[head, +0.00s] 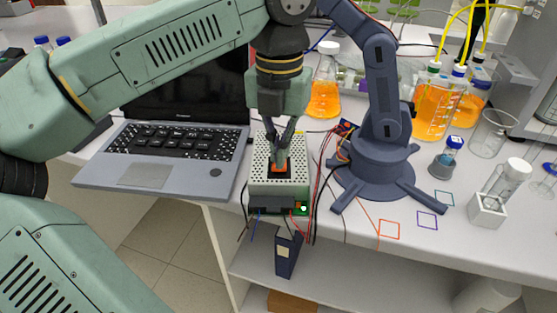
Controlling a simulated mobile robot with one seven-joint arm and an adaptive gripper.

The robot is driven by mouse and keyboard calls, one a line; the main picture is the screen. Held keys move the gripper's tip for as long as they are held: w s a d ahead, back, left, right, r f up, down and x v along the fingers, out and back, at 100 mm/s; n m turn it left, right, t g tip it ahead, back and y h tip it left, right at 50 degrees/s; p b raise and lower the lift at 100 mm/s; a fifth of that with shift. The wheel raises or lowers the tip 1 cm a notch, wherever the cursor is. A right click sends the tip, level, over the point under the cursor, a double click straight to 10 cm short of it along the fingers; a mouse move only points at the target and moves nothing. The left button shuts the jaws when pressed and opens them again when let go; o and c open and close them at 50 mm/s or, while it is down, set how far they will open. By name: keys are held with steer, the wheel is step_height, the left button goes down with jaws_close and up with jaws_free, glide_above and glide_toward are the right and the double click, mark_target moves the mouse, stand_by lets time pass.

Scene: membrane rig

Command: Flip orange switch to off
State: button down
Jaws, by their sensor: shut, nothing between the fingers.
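The orange switch (279,168) sits in a dark square on top of a pale, perforated metal box (263,188) near the table's front edge. My gripper (281,157) points down from above and is shut, with its fingertips at the switch. The fingers cover much of the switch, so I cannot tell whether it is on or off, or whether the tips touch it.
An open laptop (170,150) stands left of the box. A small dark blue robot arm (380,150) stands close on the right, with loose red and black wires between. Flasks of orange liquid (325,98) and other glassware stand behind and right.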

steer(key=shift+f+b, duration=0.85)
steer(key=shift+f, duration=0.25)
stand_by(0.3)
steer(key=shift+r, duration=0.15)
steer(key=shift+r+p, duration=2.6)
steer(key=shift+r, duration=0.8)
